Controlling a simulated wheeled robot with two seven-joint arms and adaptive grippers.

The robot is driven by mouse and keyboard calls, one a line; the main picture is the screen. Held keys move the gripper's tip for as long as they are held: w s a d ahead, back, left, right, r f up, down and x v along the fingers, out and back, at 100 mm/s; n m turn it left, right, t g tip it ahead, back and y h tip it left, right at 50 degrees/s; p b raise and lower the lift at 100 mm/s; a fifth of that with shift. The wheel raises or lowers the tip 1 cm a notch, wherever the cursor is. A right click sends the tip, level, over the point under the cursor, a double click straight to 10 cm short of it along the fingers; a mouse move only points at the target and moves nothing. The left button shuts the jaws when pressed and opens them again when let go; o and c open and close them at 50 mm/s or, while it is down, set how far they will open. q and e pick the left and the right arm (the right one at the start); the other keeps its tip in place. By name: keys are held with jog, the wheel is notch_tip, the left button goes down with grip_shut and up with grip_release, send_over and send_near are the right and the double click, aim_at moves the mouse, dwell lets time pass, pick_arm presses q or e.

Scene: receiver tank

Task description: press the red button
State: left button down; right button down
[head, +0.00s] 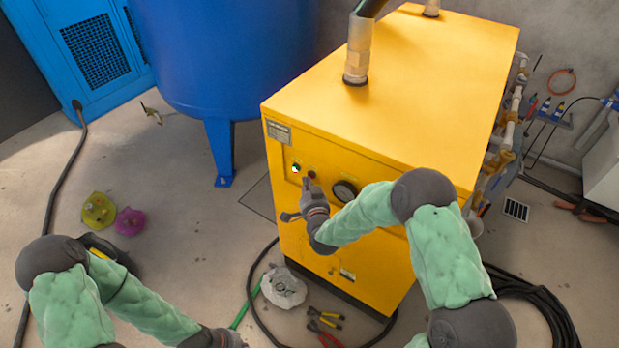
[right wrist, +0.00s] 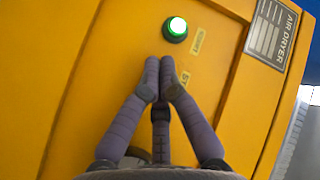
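The yellow air dryer (head: 345,225) stands in front of me with a small control panel on its front face. A green button (head: 296,168) is on that panel; it shows lit in the right wrist view (right wrist: 175,28). A small dark reddish knob, seemingly the red button (head: 312,175), is just right of it in the head view. My right gripper (head: 307,184) is shut and empty, its fingertips at or just in front of this spot; contact cannot be told. In the right wrist view its fingers (right wrist: 160,66) hide the red button. My left gripper (head: 226,339) is low at the bottom edge, partly cut off.
A black dial (head: 345,190) is right of the buttons. A blue tank (head: 225,60) stands behind left. On the floor lie a pale bag (head: 284,288), pliers (head: 325,318), a hose and a yellow-green object (head: 98,210). Pipes and valves run along the dryer's right side.

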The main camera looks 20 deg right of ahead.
jog(key=shift+w+d, duration=0.1)
jog(key=shift+d, duration=0.05)
dwell(0.5)
jog(key=shift+s+a, duration=0.5)
jog(key=shift+a, duration=0.15)
jog(key=s+a, duration=0.1)
jog(key=a, duration=0.1)
jog(key=s+a, duration=0.2)
dwell(0.5)
dwell(0.6)
